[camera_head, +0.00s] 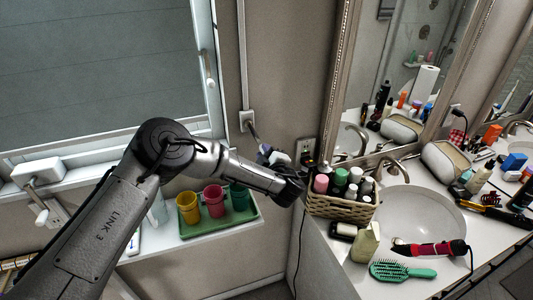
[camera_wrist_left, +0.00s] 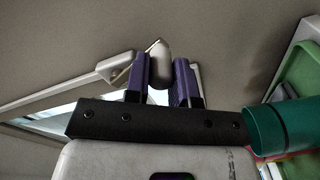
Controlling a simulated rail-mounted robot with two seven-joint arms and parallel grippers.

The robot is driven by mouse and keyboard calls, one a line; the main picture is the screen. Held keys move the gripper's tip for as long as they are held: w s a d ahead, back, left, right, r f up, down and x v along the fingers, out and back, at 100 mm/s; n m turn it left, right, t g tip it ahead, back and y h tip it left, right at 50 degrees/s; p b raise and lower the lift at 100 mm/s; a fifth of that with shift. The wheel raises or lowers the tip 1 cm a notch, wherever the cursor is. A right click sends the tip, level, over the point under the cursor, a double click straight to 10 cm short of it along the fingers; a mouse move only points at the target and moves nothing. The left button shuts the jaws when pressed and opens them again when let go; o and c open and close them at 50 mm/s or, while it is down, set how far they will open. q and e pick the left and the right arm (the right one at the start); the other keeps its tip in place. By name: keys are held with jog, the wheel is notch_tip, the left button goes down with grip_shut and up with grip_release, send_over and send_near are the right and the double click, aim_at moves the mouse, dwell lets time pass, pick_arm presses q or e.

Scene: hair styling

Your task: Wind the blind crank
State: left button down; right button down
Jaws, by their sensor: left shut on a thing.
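The blind crank (camera_head: 253,132) is mounted on the wall right of the window, in a small pale box below a vertical rail. Its arm slants down to the right towards my left gripper (camera_head: 270,153). In the left wrist view, the purple fingers of my left gripper (camera_wrist_left: 160,80) are shut around the crank's pale rounded knob (camera_wrist_left: 160,62). The crank's arm (camera_wrist_left: 138,58) runs to the left from there towards the wall. The head view is too small to show the finger contact clearly. My right gripper is in neither view.
A green tray (camera_head: 222,227) with yellow, red and teal cups stands below my left wrist. A wicker basket (camera_head: 342,208) of bottles is close to its right. The counter holds a sink (camera_head: 420,212) and hairbrush (camera_head: 402,271).

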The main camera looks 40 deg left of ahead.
pick_arm(q)
jog(key=shift+a+f, duration=0.1)
jog(key=shift+f, duration=0.15)
jog(key=c, duration=1)
grip_release()
jog(key=shift+r, duration=0.15)
jog(key=shift+o, duration=0.2)
jog(key=b+v, duration=0.4)
jog(key=v, duration=1)
